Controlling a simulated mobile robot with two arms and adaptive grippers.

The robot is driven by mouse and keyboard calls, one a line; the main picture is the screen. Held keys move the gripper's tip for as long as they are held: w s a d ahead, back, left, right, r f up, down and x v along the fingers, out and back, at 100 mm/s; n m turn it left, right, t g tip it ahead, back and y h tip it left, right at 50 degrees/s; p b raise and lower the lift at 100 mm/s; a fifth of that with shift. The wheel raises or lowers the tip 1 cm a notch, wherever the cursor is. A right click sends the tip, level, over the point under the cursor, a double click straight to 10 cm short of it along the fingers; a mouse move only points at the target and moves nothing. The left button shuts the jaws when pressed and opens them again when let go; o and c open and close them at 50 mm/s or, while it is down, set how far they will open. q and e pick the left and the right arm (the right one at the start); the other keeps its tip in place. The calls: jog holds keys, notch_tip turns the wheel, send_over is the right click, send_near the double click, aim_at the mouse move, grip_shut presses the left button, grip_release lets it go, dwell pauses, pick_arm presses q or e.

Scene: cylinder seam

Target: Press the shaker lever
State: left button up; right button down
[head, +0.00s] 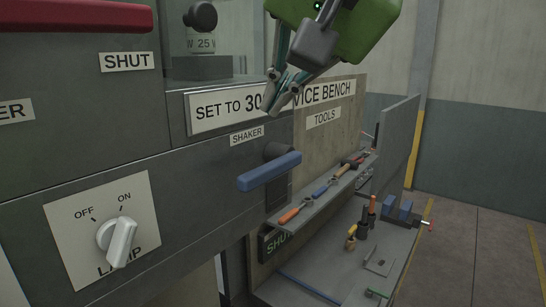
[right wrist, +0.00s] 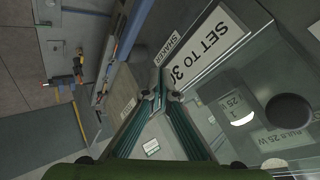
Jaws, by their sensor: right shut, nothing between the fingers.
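The shaker lever (head: 268,171) is a blue horizontal bar on a dark pivot, on the grey panel below the SHAKER label (head: 247,136) in the head view. My right gripper (head: 274,92) is above the lever, pointing down and left, in front of the SET TO 30 sign. It is shut and empty, apart from the lever. My left gripper is not in view.
A lamp switch (head: 118,242) sits lower left on the panel, and a red handle (head: 75,15) at upper left. The sign (head: 225,108) is behind the gripper. At right, a tool shelf (head: 325,190) and a bench (head: 335,262) hold several tools. Space in front of the lever looks clear.

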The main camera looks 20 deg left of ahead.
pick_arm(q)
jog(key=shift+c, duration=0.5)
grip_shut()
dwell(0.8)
